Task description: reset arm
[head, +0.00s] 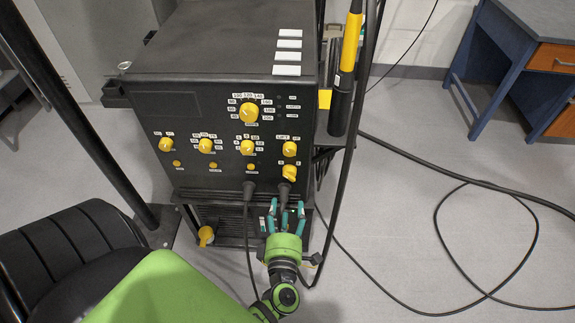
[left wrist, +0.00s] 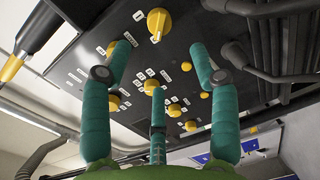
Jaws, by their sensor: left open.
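My left gripper (head: 284,207) is low in front of the black machine (head: 215,45), just below the lower right of its front panel. Its teal fingers are spread open and I see nothing held between them. In the left wrist view the open fingers (left wrist: 160,62) point up toward the panel, with a large yellow knob (left wrist: 158,22) beyond the tips. I cannot tell if a finger touches the panel or the cables. My right gripper is in neither view.
Yellow knobs (head: 249,112) line the panel. A black cable plug (head: 285,190) is close behind my left fingers. A yellow and black torch (head: 349,50) hangs at the machine's right. Loose cables (head: 437,222) loop over the floor. A blue desk (head: 489,60) stands far right.

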